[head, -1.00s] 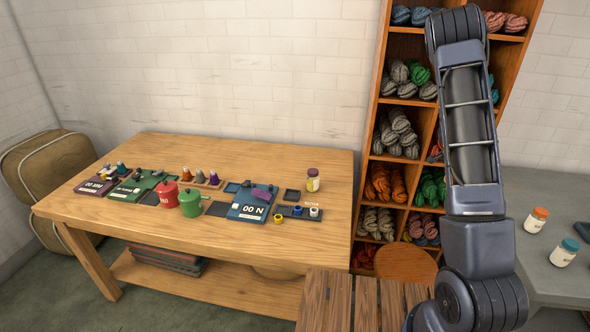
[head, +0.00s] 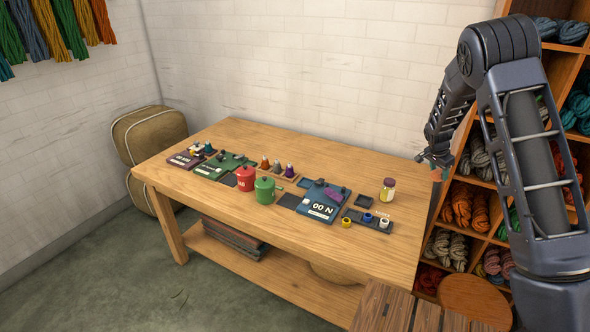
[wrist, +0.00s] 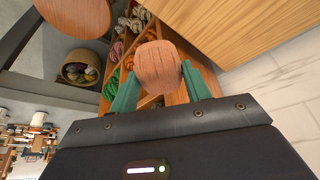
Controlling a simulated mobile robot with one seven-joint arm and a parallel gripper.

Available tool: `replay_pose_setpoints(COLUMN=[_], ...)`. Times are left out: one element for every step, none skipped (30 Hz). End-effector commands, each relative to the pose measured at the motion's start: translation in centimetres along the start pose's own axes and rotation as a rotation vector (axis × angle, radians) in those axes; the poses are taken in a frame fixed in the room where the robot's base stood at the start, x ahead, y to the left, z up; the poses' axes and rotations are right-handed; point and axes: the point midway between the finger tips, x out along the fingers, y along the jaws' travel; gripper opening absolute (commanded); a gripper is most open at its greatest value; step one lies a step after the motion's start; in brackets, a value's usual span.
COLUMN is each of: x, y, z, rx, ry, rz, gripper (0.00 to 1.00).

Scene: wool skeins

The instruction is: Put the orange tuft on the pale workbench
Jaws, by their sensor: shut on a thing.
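My gripper (wrist: 160,88) is shut on the orange tuft (wrist: 158,65), a rounded, ribbed, pale orange bundle between its green fingers in the wrist view. In the head view my gripper (head: 436,162) is in the air by the right end of the pale workbench (head: 285,235), in front of the shelf. A small bit of orange shows under the fingers there. The workbench is light wood, and its top also shows in the wrist view (wrist: 245,35).
The bench holds a red pot (head: 246,179), a green pot (head: 265,190), a blue board (head: 320,203), a lidded jar (head: 388,189) and small cones. Bare wood lies along its front and back edges. A shelf of skeins (head: 466,207) and a round stool (head: 474,298) are at right.

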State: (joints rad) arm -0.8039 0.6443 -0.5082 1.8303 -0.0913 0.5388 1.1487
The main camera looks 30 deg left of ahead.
Motion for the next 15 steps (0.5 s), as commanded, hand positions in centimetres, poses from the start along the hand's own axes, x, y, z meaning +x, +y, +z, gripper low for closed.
replay_pose_setpoints(x=[-1.0, -1.5, -2.2, -2.7, -3.2, -4.0, -4.5, -5.1, -5.9, -6.5, -7.1, -7.9, -8.5, -9.0, -9.8], y=[-2.0, -3.1, -4.5, -5.5, -6.6, -8.0, -9.1, -10.1, -11.5, -12.6, -13.6, -15.0, -15.9, -16.8, -17.9], z=[1.1, 1.7, 2.4, 3.0, 3.6, 4.4, 4.8, 5.3, 6.1, 6.7, 7.2, 7.9, 8.4, 9.0, 9.7], rx=[-0.038, -0.062, -0.093, -0.118, -0.143, -0.179, -0.205, -0.232, -0.27, -0.299, -0.326, -0.362, -0.389, -0.416, -0.449], ry=[0.0, 0.001, 0.001, 0.001, 0.0, 0.0, 0.001, 0.001, 0.001, 0.001, 0.001, 0.001, 0.001, 0.001, 0.001], rz=[-0.018, -0.028, -0.042, -0.051, -0.062, -0.076, -0.088, -0.099, -0.115, -0.127, -0.138, -0.154, -0.165, -0.175, -0.188], gripper=[0.27, 0.27, 0.27, 0.27, 0.27, 0.27, 0.27, 0.27, 0.27, 0.27, 0.27, 0.27, 0.27, 0.27, 0.27])
